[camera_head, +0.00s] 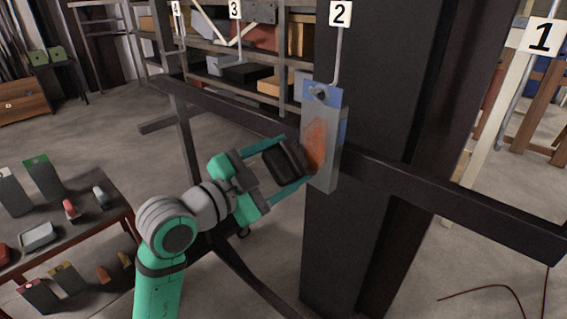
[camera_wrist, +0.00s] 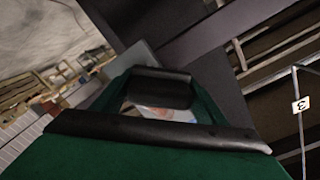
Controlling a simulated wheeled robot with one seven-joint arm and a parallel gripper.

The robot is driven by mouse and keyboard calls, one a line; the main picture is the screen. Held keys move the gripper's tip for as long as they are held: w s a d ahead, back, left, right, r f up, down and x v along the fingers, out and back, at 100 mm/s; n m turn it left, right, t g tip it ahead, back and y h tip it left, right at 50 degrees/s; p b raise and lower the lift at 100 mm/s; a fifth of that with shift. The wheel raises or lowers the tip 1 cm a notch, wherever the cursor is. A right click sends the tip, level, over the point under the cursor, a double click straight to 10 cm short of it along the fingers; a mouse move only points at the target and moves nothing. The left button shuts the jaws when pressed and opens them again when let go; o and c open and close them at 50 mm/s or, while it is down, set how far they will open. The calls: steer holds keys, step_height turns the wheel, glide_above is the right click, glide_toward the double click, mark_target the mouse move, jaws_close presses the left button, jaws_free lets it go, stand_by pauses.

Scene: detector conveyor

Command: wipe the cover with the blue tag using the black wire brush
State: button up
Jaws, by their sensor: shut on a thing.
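The cover with the blue tag (camera_head: 332,166) is a flat grey panel that hangs upright from the hook marked 2, in front of a dark post. Its top is blue, and a large orange-brown stain covers much of its face. My gripper (camera_head: 288,161) is shut on the black wire brush (camera_head: 281,160) at the cover's left side, close to the stain. I cannot tell whether the brush touches it. The bristles are hidden. In the wrist view, a dark block that seems to be the brush (camera_wrist: 160,88) lies between the green fingers, with a little stained surface behind it.
A dark horizontal rail (camera_head: 460,194) runs past the post (camera_head: 385,90). More hooks bear signs 1 (camera_head: 541,37), 3 (camera_head: 235,9) and 4. A table (camera_head: 95,238) at the left holds a grey tray (camera_head: 39,237) and several tagged panels and tools. Shelves stand behind.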

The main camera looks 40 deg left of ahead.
steer(key=shift+w+d, duration=0.15)
steer(key=shift+w, duration=0.85)
stand_by(0.3)
